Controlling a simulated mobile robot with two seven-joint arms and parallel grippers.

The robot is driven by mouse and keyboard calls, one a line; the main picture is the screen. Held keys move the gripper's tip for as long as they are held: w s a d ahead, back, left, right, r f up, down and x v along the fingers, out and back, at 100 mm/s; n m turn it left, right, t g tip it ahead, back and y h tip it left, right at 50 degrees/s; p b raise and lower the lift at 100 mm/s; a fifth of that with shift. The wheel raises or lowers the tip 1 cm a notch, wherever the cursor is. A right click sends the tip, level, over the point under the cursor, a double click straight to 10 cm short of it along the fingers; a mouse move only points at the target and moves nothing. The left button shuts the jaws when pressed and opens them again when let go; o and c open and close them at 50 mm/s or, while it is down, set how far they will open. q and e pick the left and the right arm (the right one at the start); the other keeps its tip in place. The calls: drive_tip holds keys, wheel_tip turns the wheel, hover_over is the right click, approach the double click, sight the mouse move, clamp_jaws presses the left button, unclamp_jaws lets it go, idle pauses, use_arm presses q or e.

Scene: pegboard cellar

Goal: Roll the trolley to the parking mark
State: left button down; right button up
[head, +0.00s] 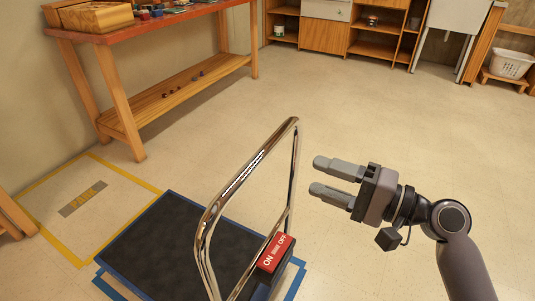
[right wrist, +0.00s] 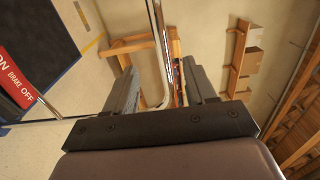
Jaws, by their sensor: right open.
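The trolley has a dark flat deck (head: 165,245), a shiny chrome push handle (head: 250,165) and a red brake label (head: 273,252) reading "ON" and "BRAKE OFF". My left gripper is not in view.
Blue tape (head: 103,287) shows on the floor around the trolley's deck. A wooden workbench (head: 160,30) stands behind the parking mark, along the left wall. Shelves (head: 325,36) and a white basket (head: 511,64) stand at the back. The floor in the middle is clear.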

sight(260, 157)
drive_tip(key=x, duration=1.3)
drive_tip(key=shift+w+a+p, duration=0.15)
drive_tip(key=shift+w+p, duration=0.05)
drive_tip(key=shift+p, duration=0.15)
drive_tip(key=shift+c, duration=0.3)
clamp_jaws()
drive_tip(key=shift+f, duration=0.15)
